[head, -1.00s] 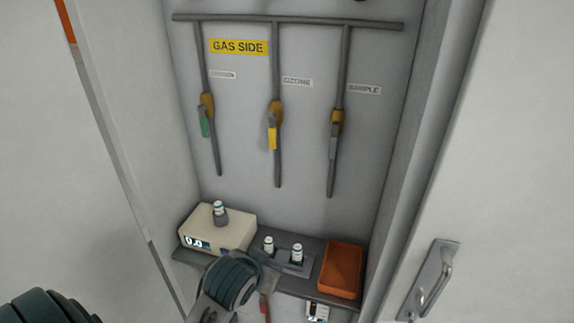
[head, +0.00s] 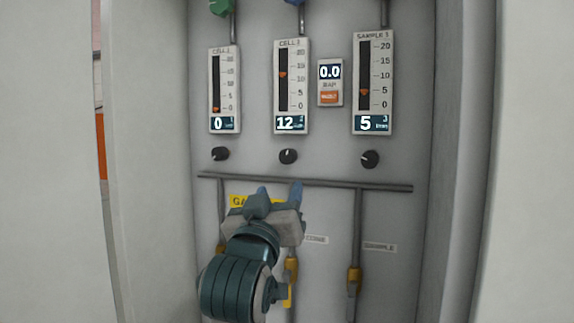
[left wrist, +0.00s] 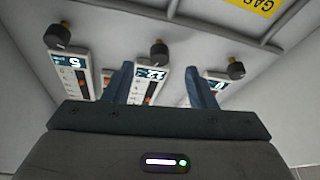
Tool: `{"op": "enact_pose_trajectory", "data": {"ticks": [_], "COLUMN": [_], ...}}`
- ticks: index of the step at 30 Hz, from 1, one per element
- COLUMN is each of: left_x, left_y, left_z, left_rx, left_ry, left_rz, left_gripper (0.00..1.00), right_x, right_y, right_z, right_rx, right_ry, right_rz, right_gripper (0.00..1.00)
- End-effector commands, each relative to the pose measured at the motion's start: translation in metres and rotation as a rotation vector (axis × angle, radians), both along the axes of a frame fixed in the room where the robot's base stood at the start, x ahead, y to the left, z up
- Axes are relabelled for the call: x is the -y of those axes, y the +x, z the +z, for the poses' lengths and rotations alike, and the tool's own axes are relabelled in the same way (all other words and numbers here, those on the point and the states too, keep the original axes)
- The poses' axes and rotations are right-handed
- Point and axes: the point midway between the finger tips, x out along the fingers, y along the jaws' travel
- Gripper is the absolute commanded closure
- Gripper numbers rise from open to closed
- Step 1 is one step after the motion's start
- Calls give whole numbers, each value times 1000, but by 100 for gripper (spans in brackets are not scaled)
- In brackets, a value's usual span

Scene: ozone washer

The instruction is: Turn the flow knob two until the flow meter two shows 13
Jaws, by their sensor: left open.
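Flow meter two (head: 291,90) is the middle of three upright gauges. Its display reads 12 and its orange marker sits a little above 10. Flow knob two (head: 288,156), a small black round knob with a white mark, is on the panel below it. My left gripper (head: 280,190) is open and empty just below that knob in the head view, apart from it. In the left wrist view, inverted, the fingers (left wrist: 158,70) appear spread around the middle meter's column, with knob two (left wrist: 158,53) beyond them. My right gripper is not in view.
The left meter (head: 224,90) reads 0 and the right meter (head: 373,82) reads 5, each with a black knob below. A small 0.0 display (head: 330,84) sits between. A grey horizontal pipe (head: 340,184) runs below the knobs. Cabinet side walls flank the panel.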

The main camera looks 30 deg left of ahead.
Motion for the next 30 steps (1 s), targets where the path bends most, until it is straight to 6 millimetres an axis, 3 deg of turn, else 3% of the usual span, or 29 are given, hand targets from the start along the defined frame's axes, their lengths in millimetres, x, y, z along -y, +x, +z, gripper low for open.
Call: {"op": "enact_pose_trajectory", "data": {"ticks": [3,7,21,30], "left_x": [-2,-5,-32,-38], "left_y": [-6,2,72,87], "left_z": [16,24,54,57], "left_rx": [41,43,42,44], "left_ry": [-5,-5,-5,-5], "left_rz": [6,7,7,5], "left_gripper": [49,49,49,49], "right_x": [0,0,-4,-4], "right_y": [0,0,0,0], "right_z": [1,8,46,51], "right_rx": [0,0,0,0], "right_ry": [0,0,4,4], "right_rz": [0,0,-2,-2], "right_gripper": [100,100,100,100]}}
